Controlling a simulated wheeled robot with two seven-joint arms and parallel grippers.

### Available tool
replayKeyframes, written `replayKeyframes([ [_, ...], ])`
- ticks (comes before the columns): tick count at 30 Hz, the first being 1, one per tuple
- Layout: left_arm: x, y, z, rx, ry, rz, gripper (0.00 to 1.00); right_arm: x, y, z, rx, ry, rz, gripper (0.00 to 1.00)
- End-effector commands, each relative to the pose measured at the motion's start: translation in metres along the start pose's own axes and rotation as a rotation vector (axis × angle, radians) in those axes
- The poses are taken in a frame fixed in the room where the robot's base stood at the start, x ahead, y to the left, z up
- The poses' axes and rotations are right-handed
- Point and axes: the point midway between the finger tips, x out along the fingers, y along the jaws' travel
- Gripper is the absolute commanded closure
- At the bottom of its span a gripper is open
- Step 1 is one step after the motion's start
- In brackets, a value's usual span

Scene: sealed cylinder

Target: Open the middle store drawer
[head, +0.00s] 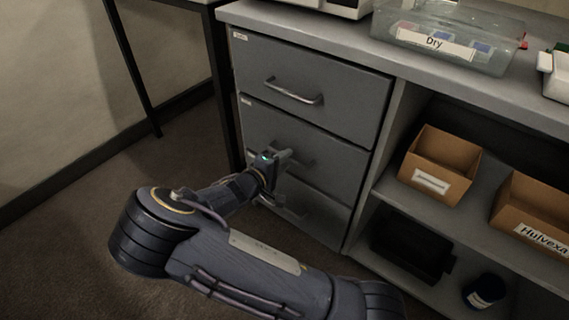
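The grey store unit has three stacked drawers. The middle drawer (335,172) looks flush with the drawers above and below it. Its bar handle (306,162) shows only in part, because my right gripper (284,157) is in front of it. My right gripper is at the left part of this handle, with its fingers pointing towards the drawer front. I cannot tell whether the fingers are around the handle or closed on it. My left gripper is out of view.
The top drawer (310,84) and the bottom drawer (318,212) look shut. To the right are open shelves with cardboard boxes (440,165) and a dark tray (408,246). A clear bin marked Dry (480,57) stands on the worktop. A dark table leg (222,100) stands left of the unit.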

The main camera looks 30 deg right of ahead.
Motion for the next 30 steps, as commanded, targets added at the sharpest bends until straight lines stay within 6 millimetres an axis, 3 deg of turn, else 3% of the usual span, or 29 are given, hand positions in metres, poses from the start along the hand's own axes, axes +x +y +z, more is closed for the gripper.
replayKeyframes([
  [10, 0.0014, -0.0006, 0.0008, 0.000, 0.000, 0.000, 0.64, 0.0058, 0.0001, 0.0002, 0.001, 0.000, -0.002, 0.68],
  [18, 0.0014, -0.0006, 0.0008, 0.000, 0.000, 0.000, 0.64, 0.0055, 0.0000, 0.0002, 0.000, 0.000, -0.002, 1.00],
  [30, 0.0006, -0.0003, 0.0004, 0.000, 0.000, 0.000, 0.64, 0.0013, -0.0006, 0.0000, 0.000, 0.000, -0.002, 1.00],
])
